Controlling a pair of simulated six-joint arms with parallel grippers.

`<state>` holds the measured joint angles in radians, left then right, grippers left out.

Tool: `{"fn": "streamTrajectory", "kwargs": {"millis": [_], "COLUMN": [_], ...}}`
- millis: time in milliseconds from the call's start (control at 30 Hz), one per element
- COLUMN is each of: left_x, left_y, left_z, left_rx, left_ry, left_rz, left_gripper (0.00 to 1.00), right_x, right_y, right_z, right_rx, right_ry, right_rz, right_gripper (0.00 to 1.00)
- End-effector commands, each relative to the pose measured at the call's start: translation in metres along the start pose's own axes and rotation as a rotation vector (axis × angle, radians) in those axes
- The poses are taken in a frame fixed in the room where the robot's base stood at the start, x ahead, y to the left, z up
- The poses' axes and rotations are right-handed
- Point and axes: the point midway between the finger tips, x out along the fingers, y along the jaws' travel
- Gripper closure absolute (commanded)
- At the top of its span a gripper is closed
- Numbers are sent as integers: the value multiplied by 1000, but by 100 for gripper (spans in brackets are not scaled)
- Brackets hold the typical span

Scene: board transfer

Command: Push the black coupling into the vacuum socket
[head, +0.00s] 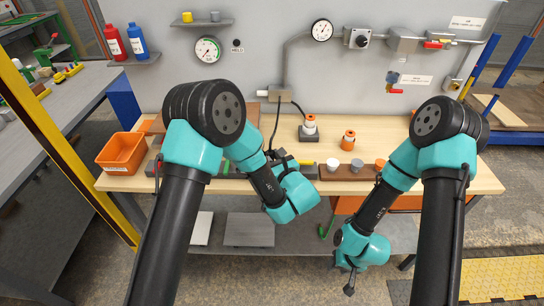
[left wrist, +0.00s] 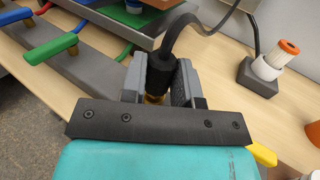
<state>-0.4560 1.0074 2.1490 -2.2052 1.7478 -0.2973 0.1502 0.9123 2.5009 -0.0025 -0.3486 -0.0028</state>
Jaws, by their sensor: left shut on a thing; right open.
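The black coupling (left wrist: 160,70) has a brass-coloured end and a black hose (left wrist: 180,28) rising from its top. My left gripper (left wrist: 158,85) is shut on it, with one grey finger on each side. In the head view my left gripper (head: 283,160) is over the table's front part, and the coupling is too small and covered to make out. I cannot pick out the vacuum socket for certain in either view. My right gripper (head: 349,274) is open and empty, hanging low in front of the table edge.
A white and orange cartridge (head: 309,125) stands in a dark base, with another (head: 348,140) to its right. A brown holder (head: 340,174) carries small cups. An orange bin (head: 122,152) is at left. Coloured handles (left wrist: 50,48) lie left of the coupling. Bare wood shows at the table's back right.

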Motion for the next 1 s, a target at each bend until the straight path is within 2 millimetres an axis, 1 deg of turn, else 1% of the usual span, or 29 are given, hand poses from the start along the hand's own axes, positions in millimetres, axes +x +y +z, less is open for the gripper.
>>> {"fn": "streamTrajectory", "kwargs": {"millis": [133, 167, 467, 767, 867, 1000], "left_x": [0, 0, 0, -2, -9, -26], "left_y": [0, 0, 0, 0, 0, -1], "left_z": [-4, -4, -3, -3, -3, -2], "left_rx": [1, 1, 0, 0, 1, 1], "left_ry": [2, 2, 1, 1, 1, 0], "left_rz": [0, 0, 0, -1, -3, -4], "left_gripper": [95, 71, 42, 42, 42, 42], "right_x": [0, 0, 0, 0, 0, 0], "right_y": [0, 0, 0, 0, 0, 0], "right_z": [0, 0, 0, 0, 0, 0], "right_rx": [0, 0, 0, 0, 0, 0], "right_ry": [0, 0, 0, 0, 0, 0], "right_rz": [0, 0, 0, 0, 0, 0], "right_gripper": [57, 57, 57, 57, 57, 57]}}
